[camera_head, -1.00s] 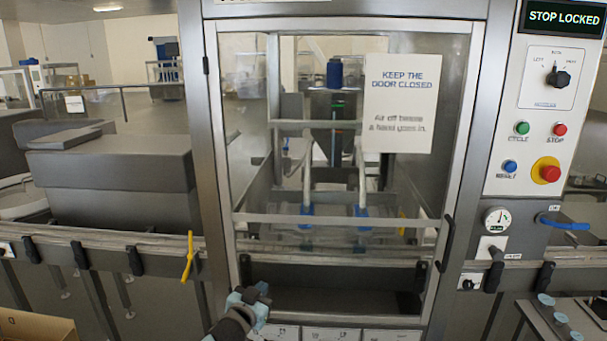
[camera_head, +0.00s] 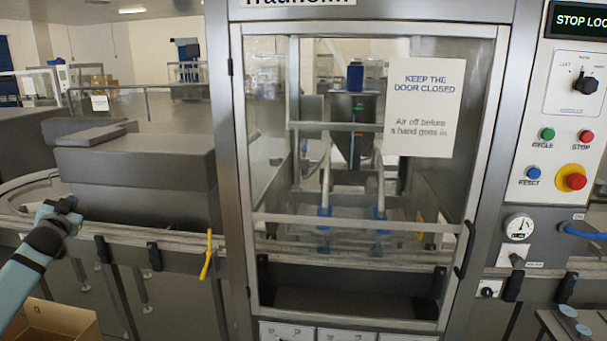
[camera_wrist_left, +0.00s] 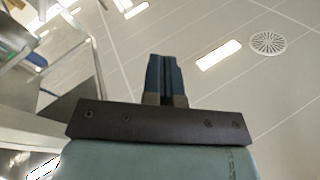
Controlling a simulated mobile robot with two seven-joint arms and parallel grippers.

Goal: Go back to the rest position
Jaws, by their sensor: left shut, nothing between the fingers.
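My left gripper (camera_head: 66,207) is at the left of the head view, raised in front of the conveyor rail and apart from the machine. Its fingers (camera_wrist_left: 164,76) show in the left wrist view, closed together with nothing between them. That view looks up at the ceiling. My right gripper is in neither view. The filling machine's glass door (camera_head: 350,180) is shut, with a black handle (camera_head: 466,250) at its right side.
A control panel (camera_head: 570,110) with a "STOP LOCKED" display stands at the right. An open cardboard box (camera_head: 60,322) is at the lower left, under my left arm.

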